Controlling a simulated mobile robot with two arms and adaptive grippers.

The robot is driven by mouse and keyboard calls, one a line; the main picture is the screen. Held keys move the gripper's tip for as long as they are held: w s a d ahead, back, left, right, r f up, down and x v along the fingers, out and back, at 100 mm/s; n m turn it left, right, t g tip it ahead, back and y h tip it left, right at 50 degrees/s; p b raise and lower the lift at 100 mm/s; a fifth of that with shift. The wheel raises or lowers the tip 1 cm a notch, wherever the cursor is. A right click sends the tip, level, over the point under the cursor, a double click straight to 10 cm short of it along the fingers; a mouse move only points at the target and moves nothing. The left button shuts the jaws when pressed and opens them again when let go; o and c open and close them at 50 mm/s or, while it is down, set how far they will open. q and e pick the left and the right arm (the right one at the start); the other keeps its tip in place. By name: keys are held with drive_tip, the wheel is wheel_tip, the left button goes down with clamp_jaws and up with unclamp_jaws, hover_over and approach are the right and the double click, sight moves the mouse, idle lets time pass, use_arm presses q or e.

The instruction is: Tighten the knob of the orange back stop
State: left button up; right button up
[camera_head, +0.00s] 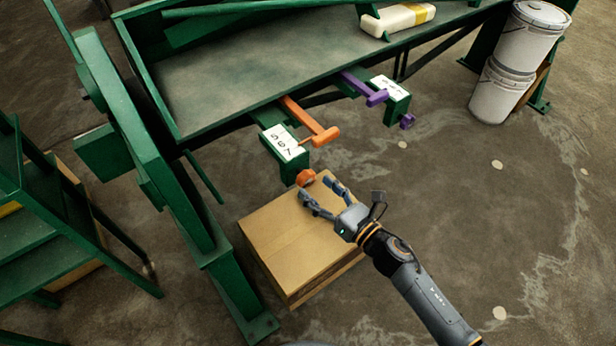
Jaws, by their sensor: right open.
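The orange back stop is an orange T-shaped bar (309,120) that sticks out from the front edge of the green machine. Below it hangs a green block with a white number label (284,142). The orange knob (305,177) sits at the lower front of that block. My right gripper (322,188) is open, its two fingers pointing up-left toward the knob. The fingertips are just below and right of the knob, seemingly apart from it, though the exact gap is hard to tell. My left gripper is not in view.
A purple bar (364,87) with its own block and purple knob (407,121) is to the right. A cardboard box (290,240) is below my gripper. White buckets (503,92) stand at the right. A green frame leg (160,170) stands left. Floor at right is clear.

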sight(309, 182)
drive_tip(key=shift+x, duration=2.05)
drive_tip(key=c, duration=1.2)
